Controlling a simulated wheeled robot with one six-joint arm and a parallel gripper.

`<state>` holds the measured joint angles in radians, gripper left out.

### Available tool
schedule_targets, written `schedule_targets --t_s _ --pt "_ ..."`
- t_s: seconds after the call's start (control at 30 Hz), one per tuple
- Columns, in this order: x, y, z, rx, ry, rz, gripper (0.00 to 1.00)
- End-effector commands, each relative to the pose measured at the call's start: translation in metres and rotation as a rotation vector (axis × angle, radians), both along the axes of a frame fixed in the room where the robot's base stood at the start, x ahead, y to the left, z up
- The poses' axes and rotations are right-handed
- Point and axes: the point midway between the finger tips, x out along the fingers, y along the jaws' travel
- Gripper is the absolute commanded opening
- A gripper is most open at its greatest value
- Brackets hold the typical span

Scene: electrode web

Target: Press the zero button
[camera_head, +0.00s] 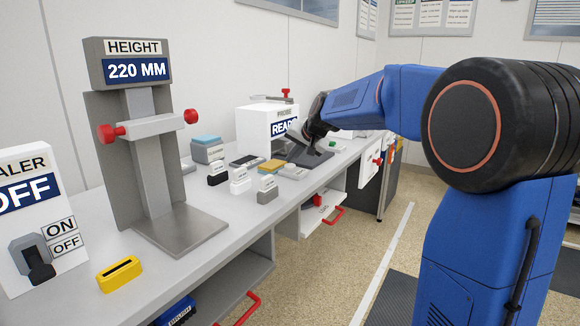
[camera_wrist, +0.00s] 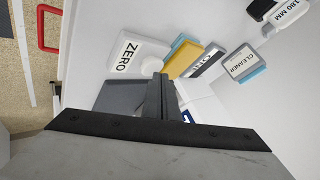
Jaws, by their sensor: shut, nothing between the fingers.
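The zero button is a white block labelled ZERO (camera_wrist: 130,55) in the wrist view, with a small round pale knob (camera_wrist: 151,66) at its lower right corner. My gripper (camera_wrist: 161,82) is shut and empty, its fingertips beside the knob in the picture. I cannot tell whether they touch it. In the head view my gripper (camera_head: 308,138) is over the far part of the bench, in front of the white probe box with the READY display (camera_head: 283,127). The ZERO label cannot be read in the head view.
A yellow block (camera_wrist: 184,58) and a CLEANER block (camera_wrist: 242,63) lie near the ZERO block. A grey plate (camera_wrist: 118,97) is beside my fingers. On the bench (camera_head: 190,262) stand a height gauge reading 220 MM (camera_head: 137,70) and several small labelled blocks.

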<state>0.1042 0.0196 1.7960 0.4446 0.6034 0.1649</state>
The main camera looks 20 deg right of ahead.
Motion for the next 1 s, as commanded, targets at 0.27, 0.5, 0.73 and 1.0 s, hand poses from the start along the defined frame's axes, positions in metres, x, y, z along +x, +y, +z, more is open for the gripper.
schedule_targets --t_s 0.27,0.5,0.73,1.0 --pt "0.0000 0.0000 -0.0030 0.000 0.000 0.000 0.00" --pt "0.0001 0.0000 -0.0054 0.000 0.000 0.000 0.00" --pt "0.0000 0.0001 -0.0078 0.000 0.001 0.001 0.00" --pt "-0.0001 0.0001 -0.0105 0.000 0.001 0.001 0.00"
